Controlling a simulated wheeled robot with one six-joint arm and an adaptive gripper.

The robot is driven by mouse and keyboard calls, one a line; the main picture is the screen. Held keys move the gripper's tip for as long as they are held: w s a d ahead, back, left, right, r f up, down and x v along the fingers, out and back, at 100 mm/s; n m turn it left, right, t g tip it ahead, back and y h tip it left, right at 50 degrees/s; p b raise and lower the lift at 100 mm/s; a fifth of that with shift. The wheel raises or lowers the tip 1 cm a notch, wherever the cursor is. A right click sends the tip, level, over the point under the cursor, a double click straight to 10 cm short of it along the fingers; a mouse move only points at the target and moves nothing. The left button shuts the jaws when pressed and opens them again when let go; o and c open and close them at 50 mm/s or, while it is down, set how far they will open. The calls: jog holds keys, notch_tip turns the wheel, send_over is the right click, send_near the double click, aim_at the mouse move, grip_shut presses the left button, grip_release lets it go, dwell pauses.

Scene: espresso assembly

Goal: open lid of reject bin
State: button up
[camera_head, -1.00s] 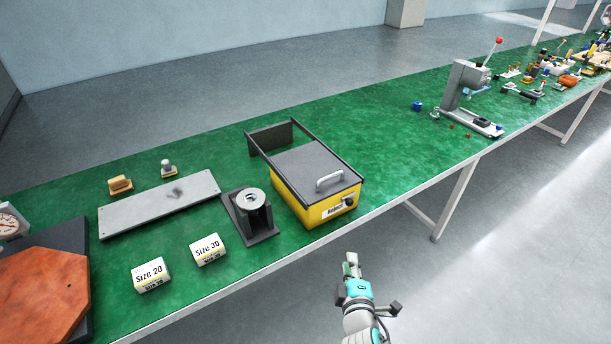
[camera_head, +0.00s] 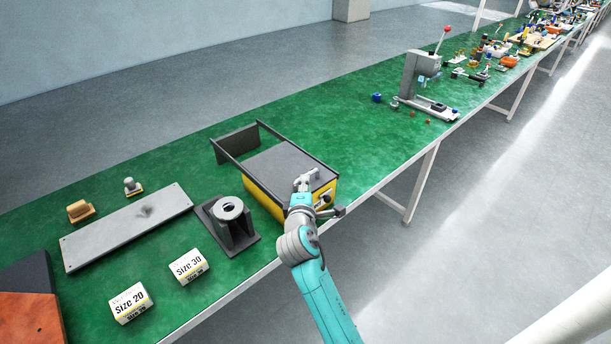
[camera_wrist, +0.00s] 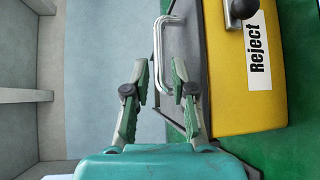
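The reject bin is a yellow box (camera_head: 262,197) on the green table, with a flat dark grey lid (camera_head: 282,163) lying shut on top inside a dark frame. In the wrist view the yellow front (camera_wrist: 238,75) carries a "Reject" label and a dark knob. A silver bar handle (camera_wrist: 158,52) stands on the lid. My gripper (camera_head: 306,181) is at the front edge of the lid, by the handle, and covers most of it in the head view. In the wrist view my gripper (camera_wrist: 160,78) is open, with the handle between and just beyond its fingertips; contact cannot be told.
A dark stand with a ring (camera_head: 229,215) is left of the bin. Size 30 (camera_head: 189,266) and Size 20 (camera_head: 131,302) boxes and a grey plate (camera_head: 128,228) lie further left. A lever press (camera_head: 422,85) stands far right. The table right of the bin is clear.

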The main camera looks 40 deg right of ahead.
jog(key=x, duration=0.5)
jog(key=shift+w+d, duration=0.25)
grip_shut()
